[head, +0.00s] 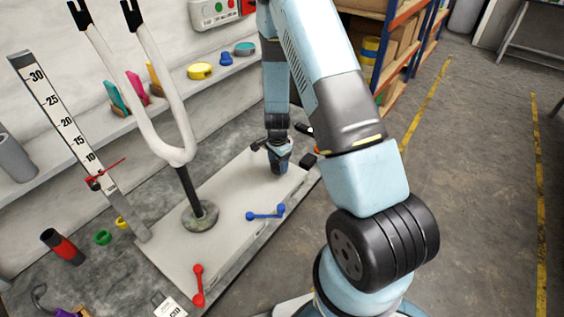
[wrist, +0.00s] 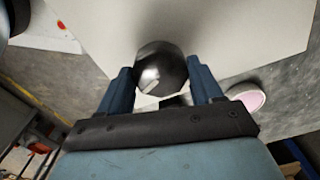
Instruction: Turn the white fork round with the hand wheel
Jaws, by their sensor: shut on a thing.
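The white fork (head: 165,145) stands upright on a dark post in a round foot on the pale base plate (head: 175,250). Its two prongs have black tips; the left prong leans toward the wall. My gripper (head: 279,160) is low over the far right end of the plate, away from the fork. In the wrist view my gripper's blue fingers (wrist: 159,66) are shut on a glossy dark round knob (wrist: 160,70). I cannot tell whether this knob belongs to the hand wheel; no full wheel rim shows. The fork is not recognisable in the wrist view.
A blue handle (head: 265,213) and a red handle (head: 198,285) lie along the plate's front edge. A numbered scale (head: 65,125) stands at left. Coloured items line the wall ledge (head: 185,97). Shelves with boxes (head: 398,55) stand behind my arm. The floor at right is open.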

